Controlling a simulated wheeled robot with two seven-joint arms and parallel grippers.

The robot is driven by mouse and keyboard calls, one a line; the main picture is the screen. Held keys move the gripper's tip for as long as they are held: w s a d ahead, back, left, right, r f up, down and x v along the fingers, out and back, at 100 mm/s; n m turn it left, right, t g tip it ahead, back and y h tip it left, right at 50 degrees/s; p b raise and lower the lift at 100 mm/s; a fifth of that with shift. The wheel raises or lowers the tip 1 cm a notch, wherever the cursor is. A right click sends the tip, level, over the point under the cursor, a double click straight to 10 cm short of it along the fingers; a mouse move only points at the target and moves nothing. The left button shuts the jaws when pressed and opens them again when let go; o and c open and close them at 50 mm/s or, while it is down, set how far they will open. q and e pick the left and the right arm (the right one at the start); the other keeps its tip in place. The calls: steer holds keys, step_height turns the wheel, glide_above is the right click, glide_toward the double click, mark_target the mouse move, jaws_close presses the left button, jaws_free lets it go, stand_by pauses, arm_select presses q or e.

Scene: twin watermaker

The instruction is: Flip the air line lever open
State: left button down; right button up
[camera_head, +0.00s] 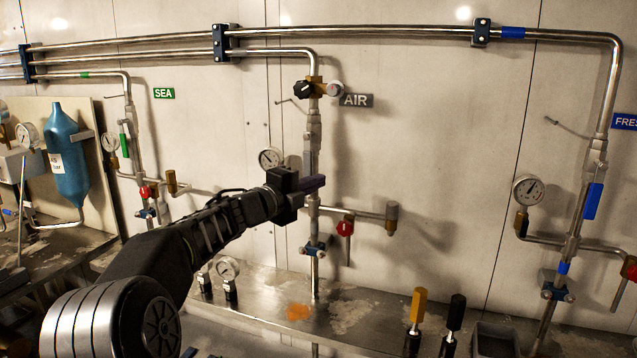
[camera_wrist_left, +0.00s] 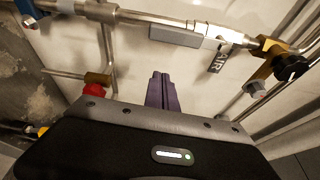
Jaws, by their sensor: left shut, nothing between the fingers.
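The air line is the upright steel pipe (camera_head: 313,135) below the AIR sign (camera_head: 356,100). A grey-sleeved lever handle (camera_head: 307,150) lies along this pipe, above my left gripper; its sleeve shows as a grey block in the left wrist view (camera_wrist_left: 175,36), roughly parallel to the pipe. My left gripper (camera_head: 318,183) is shut and empty, its purple fingertips in front of the pipe. In the left wrist view the closed fingers (camera_wrist_left: 163,90) point toward the pipe but look apart from the handle. Exact depth cannot be told. My right gripper is not in view.
A black knob (camera_head: 303,90) sits above on the air line, a gauge (camera_head: 270,159) to its left. A red knob (camera_head: 345,228) hangs lower right on a side branch. Yellow (camera_head: 418,305) and black (camera_head: 455,312) handles stand on the bench. Wall right of the AIR line is fairly clear.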

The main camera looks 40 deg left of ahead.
arm_select(q)
steer(key=s, duration=0.6)
steer(key=shift+f, duration=0.1)
stand_by(0.4)
